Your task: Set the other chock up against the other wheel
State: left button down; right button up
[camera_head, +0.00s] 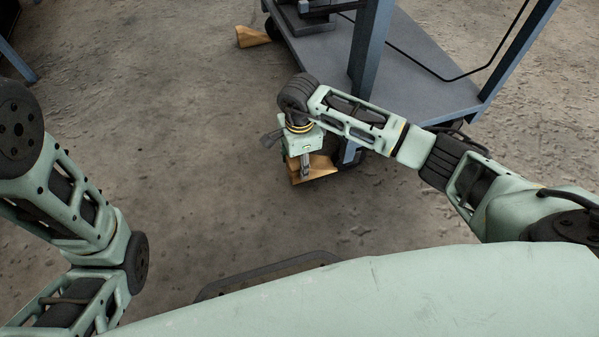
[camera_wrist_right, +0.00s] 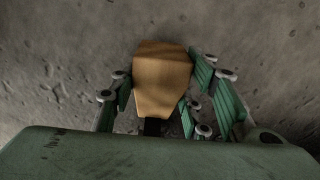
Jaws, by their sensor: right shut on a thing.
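One orange-tan wedge chock (camera_head: 320,168) is in my right gripper (camera_head: 305,168), low at the floor by the near corner of the cart (camera_head: 425,85). It also shows between the fingers in the right wrist view (camera_wrist_right: 161,78). A dark wheel (camera_head: 351,158) is just right of this chock, partly hidden by my arm and the cart. I cannot tell whether they touch. Another chock (camera_head: 253,37) lies on the floor beside the far wheel (camera_head: 271,28). My left arm is at the left, but its gripper is out of view.
The cart has a grey lower deck and blue-grey posts (camera_head: 371,45). A black cable (camera_head: 430,68) runs above the deck. A blue-grey leg (camera_head: 18,62) stands at the upper left. The concrete floor (camera_head: 170,110) left of the cart is clear.

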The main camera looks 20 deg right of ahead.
notch_tip(320, 180, down, 4)
jog(key=b, duration=0.3)
jog(key=shift+r, duration=0.1)
jog(key=o, duration=1.5)
jog(key=shift+c, duration=0.2)
